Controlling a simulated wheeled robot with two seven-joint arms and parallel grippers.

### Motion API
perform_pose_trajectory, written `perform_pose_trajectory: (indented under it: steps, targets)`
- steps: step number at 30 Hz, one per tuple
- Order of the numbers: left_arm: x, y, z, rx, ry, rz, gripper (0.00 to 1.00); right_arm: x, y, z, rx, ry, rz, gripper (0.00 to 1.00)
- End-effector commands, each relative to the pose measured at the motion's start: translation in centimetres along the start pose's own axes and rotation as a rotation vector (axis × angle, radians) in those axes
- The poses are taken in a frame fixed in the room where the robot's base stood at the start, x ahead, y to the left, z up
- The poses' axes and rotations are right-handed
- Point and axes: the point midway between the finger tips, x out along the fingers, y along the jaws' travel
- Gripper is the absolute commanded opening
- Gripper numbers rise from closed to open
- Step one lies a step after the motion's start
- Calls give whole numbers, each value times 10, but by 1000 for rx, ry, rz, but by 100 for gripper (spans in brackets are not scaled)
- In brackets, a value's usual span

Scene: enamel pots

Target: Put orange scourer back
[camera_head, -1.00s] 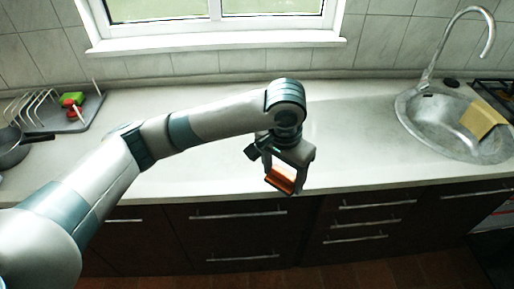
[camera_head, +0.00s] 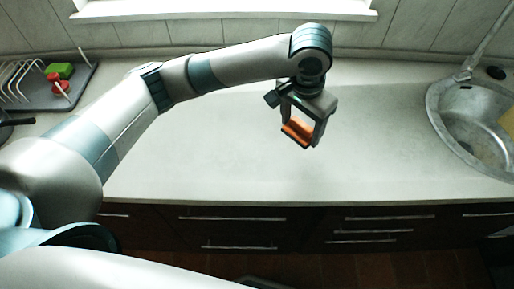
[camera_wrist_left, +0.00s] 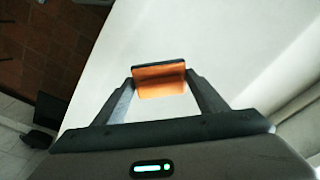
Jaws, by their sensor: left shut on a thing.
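The orange scourer (camera_head: 297,131) is a small orange block with a dark layer on one face. My left gripper (camera_head: 299,136) is shut on it and holds it in the air over the worktop. In the left wrist view the scourer (camera_wrist_left: 160,86) sits between the two fingertips of the left gripper (camera_wrist_left: 160,84), dark edge uppermost. My right gripper is not in view.
The pale worktop (camera_head: 380,150) below is clear in the middle. At the left stands a grey drying tray (camera_head: 40,98) with a wire rack, a green scourer (camera_head: 60,70) and a red item (camera_head: 60,86).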

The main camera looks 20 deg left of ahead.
Motion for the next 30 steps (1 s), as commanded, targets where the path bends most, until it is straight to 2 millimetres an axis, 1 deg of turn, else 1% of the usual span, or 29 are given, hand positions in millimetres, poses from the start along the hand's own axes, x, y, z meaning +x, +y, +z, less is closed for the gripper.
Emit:
perform_pose_trajectory:
  steps: [9, 14, 17, 30]
  targets:
    - [0, -1, 0, 0, 0, 0, 41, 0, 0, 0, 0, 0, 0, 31]
    - [4, -7, 7, -2, -2, -1, 41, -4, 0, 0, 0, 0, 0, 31]
    - [10, -16, 17, -2, -2, -1, 41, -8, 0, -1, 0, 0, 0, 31]
    - [50, -69, 78, -3, -4, -1, 41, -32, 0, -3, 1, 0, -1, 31]
